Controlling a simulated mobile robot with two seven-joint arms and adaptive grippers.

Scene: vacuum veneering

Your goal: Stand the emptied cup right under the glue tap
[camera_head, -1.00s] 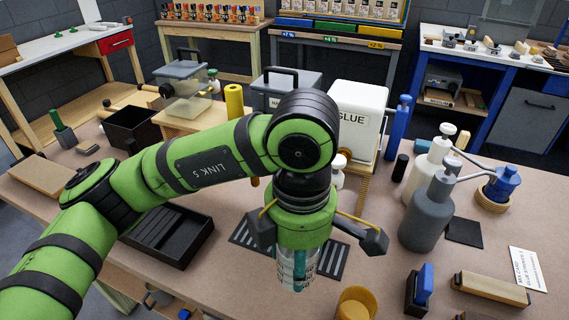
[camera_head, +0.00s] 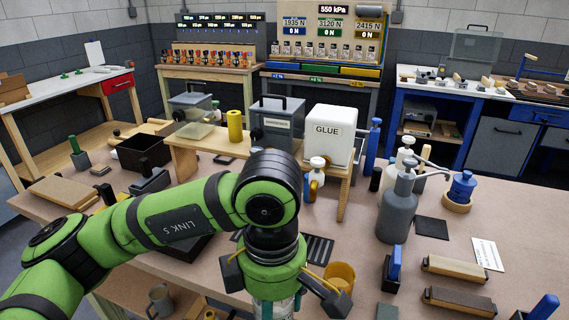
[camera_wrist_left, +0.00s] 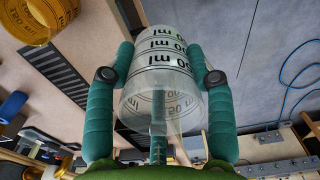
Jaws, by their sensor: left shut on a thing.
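My left gripper (camera_head: 272,310) hangs over the front of the workbench; its fingers are mostly cut off by the lower edge of the head view. The cup looks clear, with no contents that I can make out. The white glue container (camera_head: 327,130) stands on a wooden stand farther back. The glue tap (camera_head: 316,178), with a white top and a yellowish body, is at its front left. The gripper is well in front of the tap. My right gripper is not in view.
An amber cup (camera_head: 340,277) stands just right of my gripper and also shows in the wrist view (camera_wrist_left: 28,22). A dark slotted grate (camera_head: 317,248) lies behind it. A grey bottle (camera_head: 397,210) and sanding blocks (camera_head: 455,268) are to the right. A black tray is partly hidden behind my arm.

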